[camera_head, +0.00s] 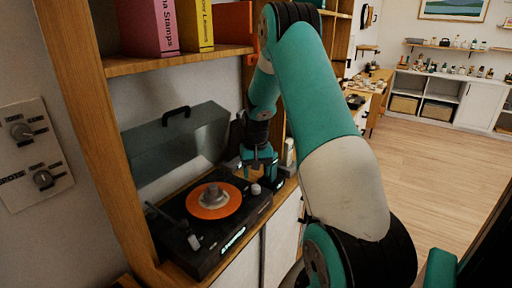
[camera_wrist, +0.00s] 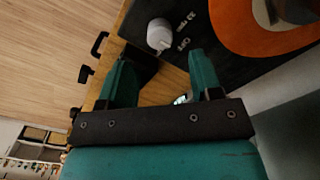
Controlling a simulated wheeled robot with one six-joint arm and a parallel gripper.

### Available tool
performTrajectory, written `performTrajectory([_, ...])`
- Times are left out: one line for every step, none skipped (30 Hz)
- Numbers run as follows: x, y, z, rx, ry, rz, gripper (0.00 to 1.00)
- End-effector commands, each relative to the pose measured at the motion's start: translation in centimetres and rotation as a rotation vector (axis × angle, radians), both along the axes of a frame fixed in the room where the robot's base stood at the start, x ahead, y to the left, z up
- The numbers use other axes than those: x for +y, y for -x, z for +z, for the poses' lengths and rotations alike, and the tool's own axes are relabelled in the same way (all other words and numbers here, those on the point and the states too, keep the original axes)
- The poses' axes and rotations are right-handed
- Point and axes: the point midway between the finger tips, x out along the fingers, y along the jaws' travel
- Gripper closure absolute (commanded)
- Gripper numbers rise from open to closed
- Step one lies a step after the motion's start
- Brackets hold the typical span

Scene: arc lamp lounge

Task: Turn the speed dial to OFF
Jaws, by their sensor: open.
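The speed dial appears to be the pale round knob (camera_head: 256,189) at the front right corner of the black turntable (camera_head: 222,254). My gripper (camera_head: 259,174) is open and empty, close to the knob. In the wrist view its two fingers (camera_wrist: 160,60) are spread, and the knob lies just past the tips, roughly between them. I see no contact. An orange-labelled record (camera_head: 228,208) lies on the platter.
The turntable's clear lid (camera_head: 170,150) stands raised behind it. A wooden shelf (camera_head: 170,62) with pink (camera_head: 150,28) and yellow (camera_head: 199,25) books hangs above. A wall panel (camera_head: 30,155) with two knobs is at the left. Open floor (camera_head: 430,165) lies to the right.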

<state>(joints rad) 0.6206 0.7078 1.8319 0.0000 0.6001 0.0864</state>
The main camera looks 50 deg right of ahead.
Motion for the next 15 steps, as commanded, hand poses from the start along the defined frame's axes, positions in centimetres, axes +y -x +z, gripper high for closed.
performTrajectory([-0.1, -0.1, 1.3, -0.006, 0.004, 0.000, 0.41])
performTrajectory([-0.1, -0.1, 2.1, -0.006, 0.004, 0.000, 0.41])
performTrajectory([0.0, -0.1, 3.2, -0.006, 0.004, 0.000, 0.41])
performTrajectory([-0.1, -0.1, 4.0, -0.006, 0.004, 0.000, 0.41])
performTrajectory([-0.1, -0.1, 4.8, -0.006, 0.004, 0.000, 0.41])
performTrajectory([0.0, -0.1, 5.7, -0.004, 0.003, 0.000, 0.41])
performTrajectory([0.0, 0.0, 6.5, -0.005, 0.003, 0.000, 0.41])
performTrajectory([0.0, -0.1, 7.1, -0.005, 0.004, 0.000, 0.41])
performTrajectory([-0.1, -0.1, 8.0, -0.004, 0.003, 0.000, 0.41])
performTrajectory([0.0, -0.1, 8.6, -0.004, 0.003, 0.000, 0.41])
performTrajectory([0.0, 0.0, 9.1, -0.003, 0.003, 0.000, 0.41])
performTrajectory([0.0, 0.0, 9.7, -0.003, 0.003, 0.000, 0.41])
performTrajectory([0.0, 0.0, 10.2, -0.002, 0.002, 0.000, 0.41])
performTrajectory([0.0, -0.1, 10.6, -0.002, 0.002, 0.000, 0.41])
performTrajectory([0.0, 0.0, 11.0, -0.002, 0.001, 0.000, 0.41])
